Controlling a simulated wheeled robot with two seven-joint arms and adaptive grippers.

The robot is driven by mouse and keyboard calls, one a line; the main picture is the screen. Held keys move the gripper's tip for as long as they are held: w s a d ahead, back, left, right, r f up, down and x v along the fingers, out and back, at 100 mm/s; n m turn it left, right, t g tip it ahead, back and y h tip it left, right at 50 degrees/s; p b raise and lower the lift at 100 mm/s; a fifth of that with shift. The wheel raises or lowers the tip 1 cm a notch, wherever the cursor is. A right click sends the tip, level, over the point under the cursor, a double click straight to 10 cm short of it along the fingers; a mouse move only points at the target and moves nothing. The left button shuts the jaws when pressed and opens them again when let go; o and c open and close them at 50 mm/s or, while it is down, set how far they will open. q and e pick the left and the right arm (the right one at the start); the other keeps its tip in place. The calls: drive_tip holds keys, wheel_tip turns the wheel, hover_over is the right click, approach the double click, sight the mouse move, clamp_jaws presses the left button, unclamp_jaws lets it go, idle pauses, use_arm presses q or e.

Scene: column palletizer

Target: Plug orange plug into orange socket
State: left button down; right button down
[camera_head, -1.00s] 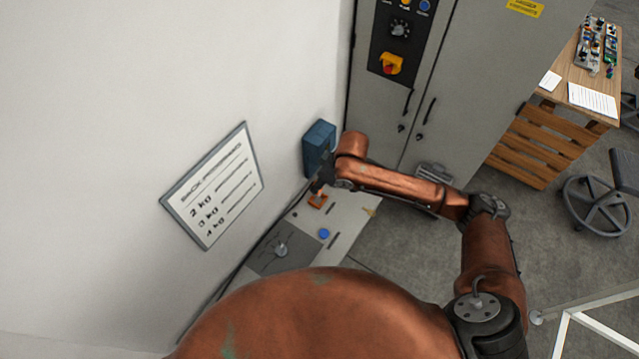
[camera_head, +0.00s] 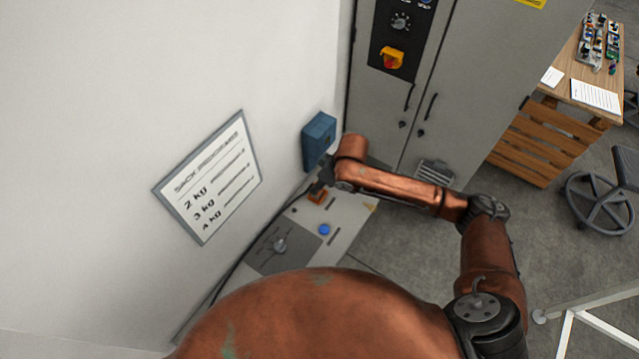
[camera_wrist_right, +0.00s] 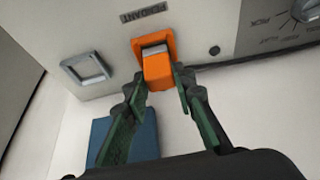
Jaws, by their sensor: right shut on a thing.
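The orange plug (camera_wrist_right: 158,70) is between the fingertips of my right gripper (camera_wrist_right: 160,88), which is shut on it, in the right wrist view. The orange socket (camera_wrist_right: 138,47) is a square frame on the pale panel beside the label "PENDANT". The plug lines up with the socket opening, with a grey band showing between the orange parts. I cannot tell how deep the plug sits. In the head view my right gripper (camera_head: 324,183) is over the orange socket (camera_head: 316,197) at the panel's far end and hides the plug. My left gripper is out of view.
A blue box (camera_head: 319,142) is on the wall close behind my right gripper. The panel carries a blue button (camera_head: 324,229) and a grey knob (camera_head: 280,245). An empty grey square frame (camera_wrist_right: 86,69) is beside the socket. A grey cabinet (camera_head: 460,90) stands beyond.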

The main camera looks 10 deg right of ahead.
drive_tip(key=shift+f, duration=0.5)
drive_tip(key=shift+r, duration=0.1)
idle(0.3)
drive_tip(key=c, duration=1.5)
unclamp_jaws()
drive_tip(key=shift+f, duration=0.2)
drive_tip(key=shift+c, duration=0.2)
drive_tip(key=v, duration=1.2)
